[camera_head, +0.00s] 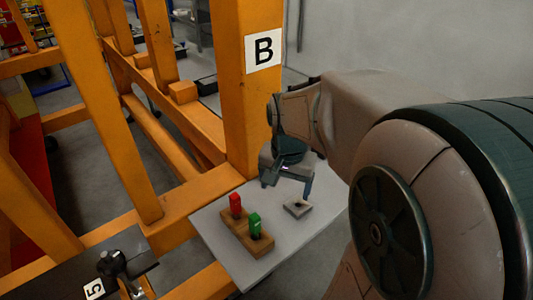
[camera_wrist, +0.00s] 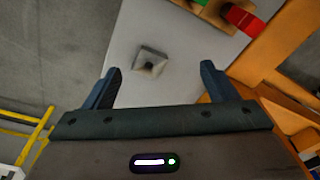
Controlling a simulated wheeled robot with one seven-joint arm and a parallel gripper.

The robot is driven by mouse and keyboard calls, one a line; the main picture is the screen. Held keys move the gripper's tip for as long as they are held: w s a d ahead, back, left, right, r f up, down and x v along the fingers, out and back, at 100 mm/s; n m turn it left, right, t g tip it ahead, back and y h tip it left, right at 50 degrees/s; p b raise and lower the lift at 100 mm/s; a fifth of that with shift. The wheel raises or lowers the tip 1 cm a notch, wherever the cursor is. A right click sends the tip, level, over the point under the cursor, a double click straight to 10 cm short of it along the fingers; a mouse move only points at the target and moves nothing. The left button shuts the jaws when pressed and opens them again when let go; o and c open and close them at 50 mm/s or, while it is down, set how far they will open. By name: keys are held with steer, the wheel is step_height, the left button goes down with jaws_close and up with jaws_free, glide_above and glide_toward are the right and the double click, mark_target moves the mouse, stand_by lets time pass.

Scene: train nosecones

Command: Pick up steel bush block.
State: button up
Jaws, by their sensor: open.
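The steel bush block (camera_head: 297,208) is a small grey square block with a dark hole in its top. It lies on a light grey board, to the right of a wooden base. In the wrist view the block (camera_wrist: 150,62) is ahead of my gripper, between the lines of the two fingers and left of their middle. My gripper (camera_head: 287,188) is above the board, just above and left of the block in the head view. In the wrist view my gripper (camera_wrist: 160,82) has its fingers wide apart with nothing between them.
The grey board (camera_head: 285,250) also carries a wooden base (camera_head: 240,235) with a red block (camera_head: 235,203) and a green block (camera_head: 255,222). An orange post (camera_head: 245,120) with a "B" sign (camera_head: 264,51) stands behind the board. A black fixture (camera_head: 112,264) is at lower left.

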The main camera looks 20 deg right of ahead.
steer(key=w+d+m+g+p, duration=0.1)
steer(key=w+d+m+p, duration=0.1)
steer(key=w+d+m, duration=0.35)
glide_above(298, 201)
steer(key=shift+m, duration=0.35)
steer(key=f, duration=0.6)
steer(key=f+p, duration=0.1)
steer(key=f, duration=0.1)
steer(key=shift+s+a+f, duration=0.3)
steer(key=shift+s+f, duration=0.1)
steer(key=shift+s+f+p, duration=0.15)
steer(key=shift+f+p, duration=0.15)
steer(key=shift+f, duration=1)
steer(key=shift+s+f+p, duration=0.1)
steer(key=shift+f+p, duration=0.2)
steer(key=shift+f, duration=1)
steer(key=c, duration=1.3)
